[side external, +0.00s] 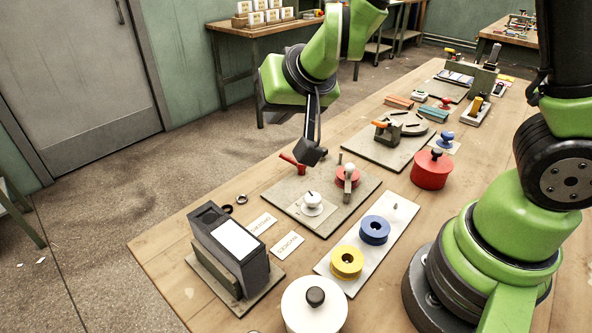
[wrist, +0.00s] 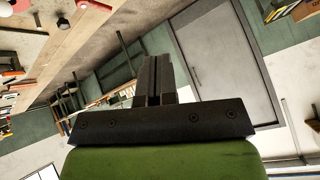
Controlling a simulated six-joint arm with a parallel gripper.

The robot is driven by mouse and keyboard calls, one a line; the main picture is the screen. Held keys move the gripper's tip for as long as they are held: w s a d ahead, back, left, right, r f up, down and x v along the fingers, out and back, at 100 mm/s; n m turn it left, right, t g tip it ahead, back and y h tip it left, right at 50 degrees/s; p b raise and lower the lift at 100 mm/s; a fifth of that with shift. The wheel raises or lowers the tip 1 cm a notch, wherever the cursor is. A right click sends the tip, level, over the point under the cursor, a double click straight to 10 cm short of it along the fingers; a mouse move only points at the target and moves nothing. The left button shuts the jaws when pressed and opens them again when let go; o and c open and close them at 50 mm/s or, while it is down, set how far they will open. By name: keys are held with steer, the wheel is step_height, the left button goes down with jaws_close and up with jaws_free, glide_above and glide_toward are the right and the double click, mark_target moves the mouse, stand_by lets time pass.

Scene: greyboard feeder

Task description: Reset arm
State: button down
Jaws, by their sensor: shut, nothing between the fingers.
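My gripper (side external: 311,152) is in the air above the workbench in the side external view, near its left edge. It is above and behind a board (side external: 272,190) that carries a red lever, a white knob and a red spool. In the wrist view my gripper (wrist: 153,62) has its two dark fingers together, with nothing between them. The wrist view looks out over the room, with the door (wrist: 225,50) tilted in it.
On the bench (side external: 160,250) stand a dark box (side external: 226,262), a white round pot (side external: 313,312), a white plate with blue (side external: 374,229) and yellow (side external: 347,262) rings, and a red pot (side external: 431,170). Several fixtures sit farther back.

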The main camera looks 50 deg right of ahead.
steer(key=s+r+n+y, duration=0.1)
steer(key=s+r+y, duration=0.3)
steer(key=s+r, duration=0.4)
steer(key=s+d+r, duration=0.1)
steer(key=s, duration=0.4)
steer(key=s+d+r+g+h, duration=0.1)
steer(key=s, duration=0.5)
steer(key=shift+d+r, duration=0.25)
stand_by(0.3)
